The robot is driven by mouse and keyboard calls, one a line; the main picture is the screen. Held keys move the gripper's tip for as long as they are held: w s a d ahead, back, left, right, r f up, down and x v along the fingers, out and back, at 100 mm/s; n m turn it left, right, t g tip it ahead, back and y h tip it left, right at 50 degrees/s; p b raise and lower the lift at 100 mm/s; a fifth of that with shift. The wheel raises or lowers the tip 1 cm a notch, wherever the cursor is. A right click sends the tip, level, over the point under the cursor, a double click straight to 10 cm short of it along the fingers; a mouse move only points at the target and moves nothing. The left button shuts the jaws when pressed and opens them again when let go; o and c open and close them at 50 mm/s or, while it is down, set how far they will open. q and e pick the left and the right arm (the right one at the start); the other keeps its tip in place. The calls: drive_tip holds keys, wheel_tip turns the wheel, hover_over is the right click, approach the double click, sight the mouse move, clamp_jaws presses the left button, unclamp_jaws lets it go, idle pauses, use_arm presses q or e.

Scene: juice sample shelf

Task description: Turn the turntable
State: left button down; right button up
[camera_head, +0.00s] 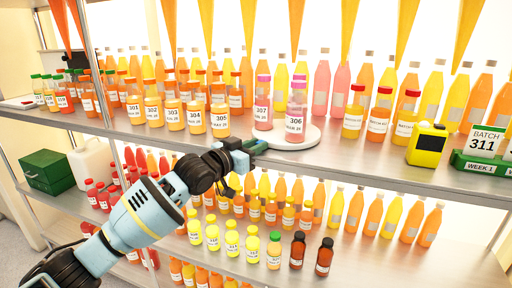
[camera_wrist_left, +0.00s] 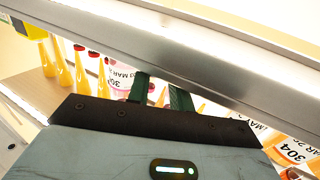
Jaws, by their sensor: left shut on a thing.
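The turntable (camera_head: 313,134) is a low white disc on the upper shelf in the head view. Two pink bottles labelled 307 (camera_head: 263,114) and 306 (camera_head: 296,122) stand at it, 306 on its front part and 307 at its left. My left gripper (camera_head: 257,147) is at the shelf's front edge, at the disc's front left, with green fingertips shut on the turntable. The exact contact is hidden. In the left wrist view, the green fingers (camera_wrist_left: 160,92) reach past the metal shelf edge (camera_wrist_left: 200,50), a gap between them. My right gripper is not in view.
Small orange bottles labelled 301 to 305 (camera_head: 196,119) stand close on the left. Bottles (camera_head: 379,120) and a yellow device (camera_head: 427,144) stand on the right. A green batch sign (camera_head: 484,160) is at far right. The lower shelf (camera_head: 350,255) holds more bottles.

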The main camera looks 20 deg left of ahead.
use_arm(q)
drive_tip(key=shift+f, duration=0.3)
drive_tip(key=c, duration=1.3)
unclamp_jaws()
drive_tip(key=shift+r, duration=0.1)
drive_tip(key=shift+o, duration=0.3)
drive_tip(key=shift+r, duration=0.1)
drive_tip(key=v, duration=0.8)
drive_tip(key=shift+w, duration=0.1)
